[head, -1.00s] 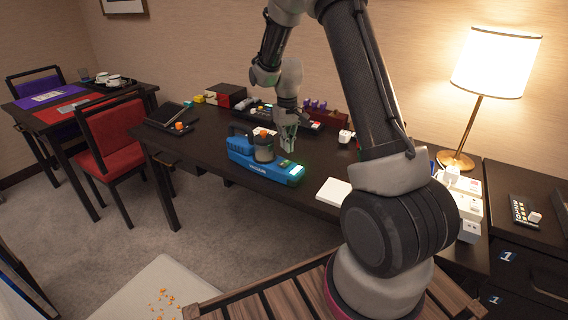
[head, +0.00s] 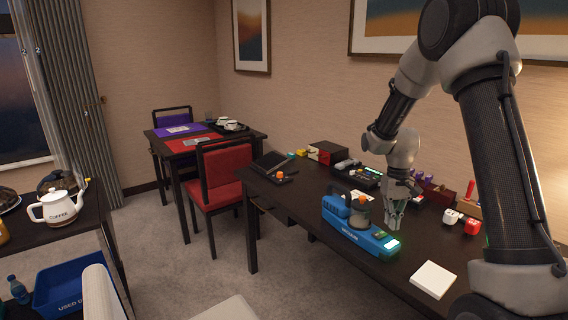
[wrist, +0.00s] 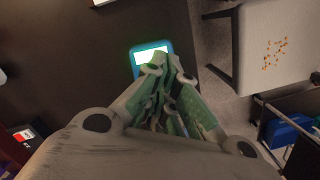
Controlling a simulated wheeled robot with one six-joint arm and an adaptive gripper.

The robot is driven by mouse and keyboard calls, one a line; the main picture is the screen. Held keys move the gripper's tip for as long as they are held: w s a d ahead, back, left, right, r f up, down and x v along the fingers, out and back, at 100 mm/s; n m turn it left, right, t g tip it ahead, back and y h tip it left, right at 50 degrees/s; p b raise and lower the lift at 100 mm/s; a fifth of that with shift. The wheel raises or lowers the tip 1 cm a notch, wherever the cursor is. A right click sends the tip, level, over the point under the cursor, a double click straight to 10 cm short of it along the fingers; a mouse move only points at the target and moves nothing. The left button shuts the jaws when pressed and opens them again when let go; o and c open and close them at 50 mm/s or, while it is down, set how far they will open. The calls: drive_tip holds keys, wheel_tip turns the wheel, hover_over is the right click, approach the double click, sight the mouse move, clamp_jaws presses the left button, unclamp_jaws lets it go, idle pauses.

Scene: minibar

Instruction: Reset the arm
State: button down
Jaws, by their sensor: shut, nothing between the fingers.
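My gripper (head: 393,222) hangs fingers-down over the dark desk (head: 300,205), just right of the blue handheld vacuum (head: 352,232). Its fingers are shut with nothing between them. In the wrist view my gripper (wrist: 172,62) points toward the vacuum's lit end (wrist: 150,55), partly covering it. The arm is bent over the desk from the right side. I cannot tell whether the fingertips touch the vacuum.
A white pad (head: 433,280) lies near the desk's front edge. A red chair (head: 222,180) stands left of the desk. A coffee pot (head: 56,207) stands on a counter at far left.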

drive_tip(key=s+r+t, duration=0.3)
drive_tip(key=s+r, duration=0.8)
drive_tip(key=s, duration=0.3)
drive_tip(key=s+r+t, duration=0.2)
drive_tip(key=s+r, duration=0.9)
drive_tip(key=s, duration=0.3)
drive_tip(key=shift+a+r+t, duration=0.3)
drive_tip(key=shift+a+t, duration=0.1)
drive_tip(key=shift+a, duration=0.05)
